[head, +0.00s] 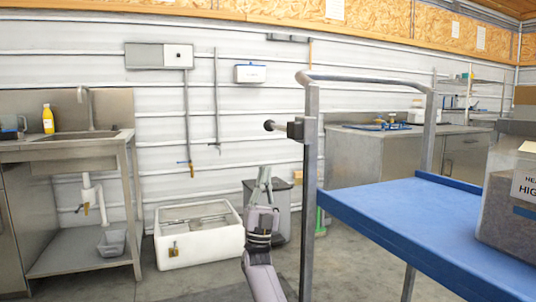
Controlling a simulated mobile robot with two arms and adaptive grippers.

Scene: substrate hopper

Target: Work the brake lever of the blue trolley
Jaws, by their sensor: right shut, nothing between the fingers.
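The blue trolley (420,222) stands at the right, with a grey tubular handle frame at its near left end. A dark bracket (301,130) sits on the frame's left post. A short lever with a round black knob (269,125) sticks out from it to the left, roughly level; I take this as the brake lever. My right gripper (264,173) points up, below the knob in the picture. It is shut and empty, with a visible gap to the knob. How far apart they are in depth I cannot tell. My left gripper is out of view.
A dark box with a label (497,212) stands on the trolley's deck. A white chest (199,235) and a grey bin (283,215) stand on the floor behind my gripper. A steel sink bench (125,200) is at the left. Open floor lies in front of the chest.

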